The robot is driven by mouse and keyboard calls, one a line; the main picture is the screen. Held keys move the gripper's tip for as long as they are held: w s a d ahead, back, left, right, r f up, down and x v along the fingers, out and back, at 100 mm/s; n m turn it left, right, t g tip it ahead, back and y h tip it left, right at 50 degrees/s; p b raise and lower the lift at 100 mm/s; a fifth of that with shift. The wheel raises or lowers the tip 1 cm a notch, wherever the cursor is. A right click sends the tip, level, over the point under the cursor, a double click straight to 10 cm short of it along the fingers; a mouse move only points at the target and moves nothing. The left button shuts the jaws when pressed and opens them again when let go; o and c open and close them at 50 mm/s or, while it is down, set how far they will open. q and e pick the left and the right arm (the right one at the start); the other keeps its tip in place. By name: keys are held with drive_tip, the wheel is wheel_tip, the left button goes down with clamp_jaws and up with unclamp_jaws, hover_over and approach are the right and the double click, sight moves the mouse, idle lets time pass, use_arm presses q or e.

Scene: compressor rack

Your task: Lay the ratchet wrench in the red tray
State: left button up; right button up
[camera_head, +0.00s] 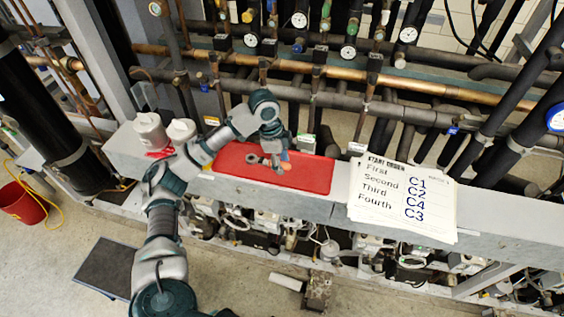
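The red tray (313,174) lies on the grey beam in the middle of the view. My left gripper (282,163) points down over the left-middle part of the tray. A small grey metal piece with a round head (253,158), which looks like the ratchet wrench, shows just left of the fingertips, over the tray. The rest of it is hidden by the gripper or too small to make out. I cannot tell whether it is held or lies on the tray floor, or whether the fingers are closed. My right gripper is out of view.
A paper sheet with a start order (404,198) lies on the beam right of the tray. White containers (151,131) stand to the left. Pipes, valves and gauges (299,20) run close behind. A red bucket (22,203) stands on the floor at far left.

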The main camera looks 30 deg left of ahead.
use_arm(q)
drive_tip(key=shift+d, duration=0.2)
drive_tip(key=shift+r, duration=0.1)
drive_tip(key=b+v, duration=0.1)
drive_tip(key=v, duration=0.3)
drive_tip(key=shift+w+r, duration=0.15)
drive_tip(key=shift+r, duration=0.2)
drive_tip(key=p+v, duration=0.1)
drive_tip(key=v, duration=0.7)
drive_tip(key=shift+r, duration=0.2)
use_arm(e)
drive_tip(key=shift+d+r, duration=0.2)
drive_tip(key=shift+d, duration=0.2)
